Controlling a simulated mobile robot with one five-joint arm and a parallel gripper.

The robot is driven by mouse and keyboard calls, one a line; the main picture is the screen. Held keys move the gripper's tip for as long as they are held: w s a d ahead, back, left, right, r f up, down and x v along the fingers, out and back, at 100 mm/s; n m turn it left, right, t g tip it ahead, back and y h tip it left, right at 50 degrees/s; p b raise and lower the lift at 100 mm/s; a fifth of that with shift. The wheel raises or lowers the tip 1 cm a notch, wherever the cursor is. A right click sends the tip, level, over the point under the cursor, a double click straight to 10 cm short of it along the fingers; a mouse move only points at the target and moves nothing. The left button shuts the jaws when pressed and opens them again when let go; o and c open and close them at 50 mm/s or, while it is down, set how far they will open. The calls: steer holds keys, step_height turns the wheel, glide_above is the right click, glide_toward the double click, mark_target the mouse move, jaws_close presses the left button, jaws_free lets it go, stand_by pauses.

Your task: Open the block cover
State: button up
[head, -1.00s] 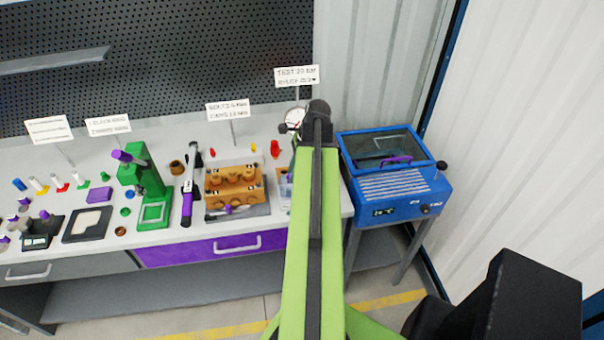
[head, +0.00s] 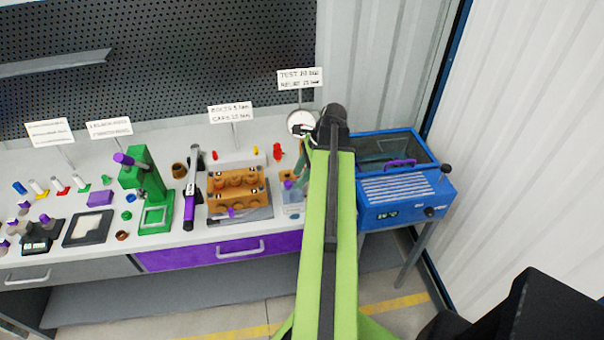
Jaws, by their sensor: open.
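A bronze-coloured pump block (head: 238,184) sits on a grey plate on the bench, left of my arm. Several round openings or caps show on it, and a small purple part (head: 232,212) is at its front edge. I cannot tell which part of the block is its cover. My green arm (head: 328,220) reaches forward to the right of the block, with a dark joint at its far end. My gripper is not seen; it is hidden behind or beyond the arm.
A purple-handled tool (head: 191,190) and a green press (head: 148,185) stand left of the block. A dial gauge (head: 301,122) stands behind my arm. A blue machine (head: 400,185) with a clear lid and purple handle is at right. Small parts crowd the bench's left side.

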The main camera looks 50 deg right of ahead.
steer(key=p+v, duration=1.5)
steer(key=v, duration=0.2)
steer(key=shift+r+p, duration=0.2)
steer(key=shift+p, duration=0.2)
steer(key=w+a+f+n+g+b, duration=0.1)
steer(key=w+a+f+n+b, duration=0.35)
steer(key=w+a, duration=0.65)
steer(key=w+a+f+n+g+b, duration=0.25)
steer(key=w+a+f+b, duration=0.35)
steer(key=a, duration=0.9)
steer(key=w+a+f+n+h+b, duration=0.1)
steer(key=a+f+n+b, duration=0.1)
steer(key=a+n, duration=0.7)
steer(key=w+a+f+n+h+b, duration=0.1)
steer(key=a+f+n, duration=0.4)
steer(key=a+n, duration=0.5)
steer(key=shift+a+f+h+b, duration=0.25)
steer(key=shift+a+h+b, duration=0.55)
steer(key=shift+a+b, duration=0.45)
